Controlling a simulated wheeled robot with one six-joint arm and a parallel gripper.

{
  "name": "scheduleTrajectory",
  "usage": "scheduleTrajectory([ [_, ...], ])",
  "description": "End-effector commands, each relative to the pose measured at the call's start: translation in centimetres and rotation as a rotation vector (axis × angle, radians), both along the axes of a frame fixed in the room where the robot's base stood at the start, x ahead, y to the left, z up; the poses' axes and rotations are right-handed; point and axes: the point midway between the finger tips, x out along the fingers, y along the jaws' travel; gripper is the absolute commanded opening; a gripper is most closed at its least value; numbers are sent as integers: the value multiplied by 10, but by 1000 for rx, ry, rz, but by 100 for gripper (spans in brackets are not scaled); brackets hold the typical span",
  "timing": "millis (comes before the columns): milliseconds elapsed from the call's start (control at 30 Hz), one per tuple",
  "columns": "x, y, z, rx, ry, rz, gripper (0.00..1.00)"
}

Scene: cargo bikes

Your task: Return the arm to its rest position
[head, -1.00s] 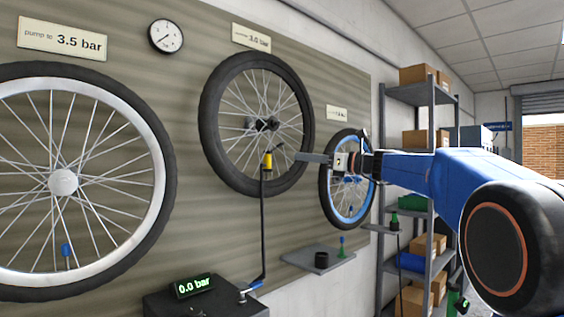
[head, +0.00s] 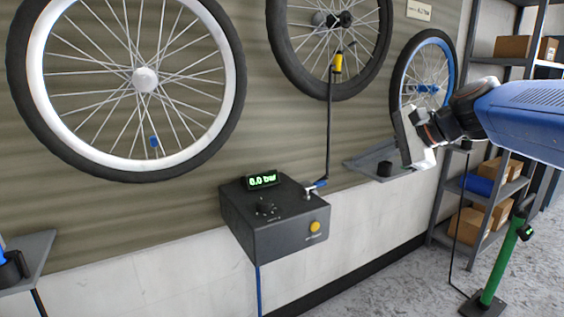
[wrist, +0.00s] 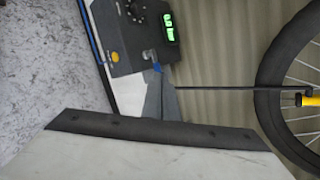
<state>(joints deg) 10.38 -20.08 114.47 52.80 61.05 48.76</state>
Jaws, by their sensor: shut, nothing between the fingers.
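My arm's blue link (head: 525,115) reaches in from the right in the head view. My gripper (head: 408,138) is at its end, tilted and empty, in front of the grey shelf area below the blue-rimmed wheel. It is shut. It is apart from the yellow pump head (head: 338,62), which sits at the middle wheel (head: 290,50) on its black hose. The yellow head also shows at the right edge of the wrist view (wrist: 307,100). A pale surface with a dark strip fills the bottom of the wrist view; I cannot tell what it is.
The black pump box (head: 275,222) reads 0.0 bar and stands out from the wall. A white-rimmed wheel (head: 50,40) hangs at left, a blue-rimmed wheel (head: 397,82) at right. A green floor pump (head: 503,258) and shelving (head: 480,195) stand at right. The floor in front is clear.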

Motion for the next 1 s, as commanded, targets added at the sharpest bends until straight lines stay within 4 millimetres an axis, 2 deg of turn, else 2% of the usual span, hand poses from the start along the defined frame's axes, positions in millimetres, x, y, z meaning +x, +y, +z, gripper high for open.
scheduleTrajectory([
  [33,-23,2,-20,-94,-20,48,0],
  [233,-106,-13,-105,-497,-103,292,0],
  [400,-171,-39,-172,-823,-164,542,0],
  [500,-203,-56,-205,-990,-193,693,0],
  [600,-227,-72,-230,-1123,-215,823,0],
  [700,-242,-84,-247,-1210,-228,913,0],
  [833,-250,-91,-256,-1263,-234,971,0],
  [1000,-251,-92,-257,-1271,-235,980,0],
])
